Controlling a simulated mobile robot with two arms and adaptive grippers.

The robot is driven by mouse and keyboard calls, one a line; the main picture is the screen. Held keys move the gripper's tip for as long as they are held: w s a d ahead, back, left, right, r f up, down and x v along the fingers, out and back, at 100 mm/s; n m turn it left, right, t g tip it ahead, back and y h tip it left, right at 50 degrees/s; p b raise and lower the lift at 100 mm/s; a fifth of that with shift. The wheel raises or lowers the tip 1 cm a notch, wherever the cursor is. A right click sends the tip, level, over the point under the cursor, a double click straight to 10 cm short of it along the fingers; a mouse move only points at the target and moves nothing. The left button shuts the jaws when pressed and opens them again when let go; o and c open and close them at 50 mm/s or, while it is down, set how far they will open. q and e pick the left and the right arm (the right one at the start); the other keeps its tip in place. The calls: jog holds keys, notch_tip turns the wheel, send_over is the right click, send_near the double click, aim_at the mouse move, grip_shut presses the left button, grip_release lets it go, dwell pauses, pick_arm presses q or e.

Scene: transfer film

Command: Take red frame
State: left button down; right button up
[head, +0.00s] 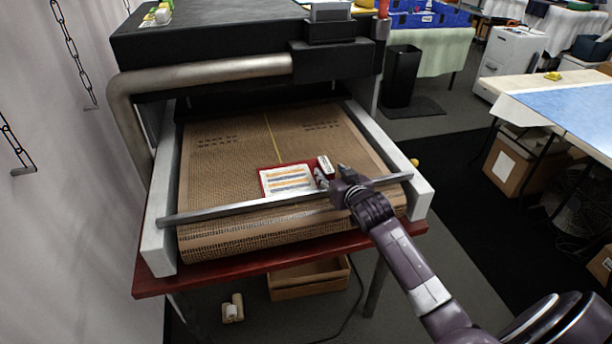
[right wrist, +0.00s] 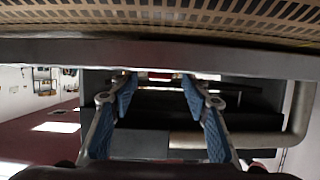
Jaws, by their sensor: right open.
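The red frame (head: 290,164) lies flat on the brown mesh belt, near the belt's front bar. It holds a white sheet (head: 288,180) with coloured stripes. My right gripper (head: 329,174) is open at the right end of the frame, just above the front bar. In the right wrist view, its two blue-padded fingers (right wrist: 157,88) are apart, with a small reddish strip visible between the tips. I cannot tell whether the fingers touch the frame. My left gripper is out of view.
A metal bar (head: 250,211) crosses the front of the belt (head: 225,165), between pale side rails. The black dryer hood (head: 230,45) stands behind. A cardboard box (head: 308,280) sits below. A table with a blue top (head: 570,105) stands at the right.

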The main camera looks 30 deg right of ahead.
aim_at(328, 168)
jog(key=shift+p+x, duration=0.45)
jog(key=shift+x, duration=2.2)
jog(key=shift+r, duration=0.15)
jog(key=shift+c, duration=0.5)
jog(key=c, duration=1)
grip_shut()
jog(key=shift+r, duration=0.1)
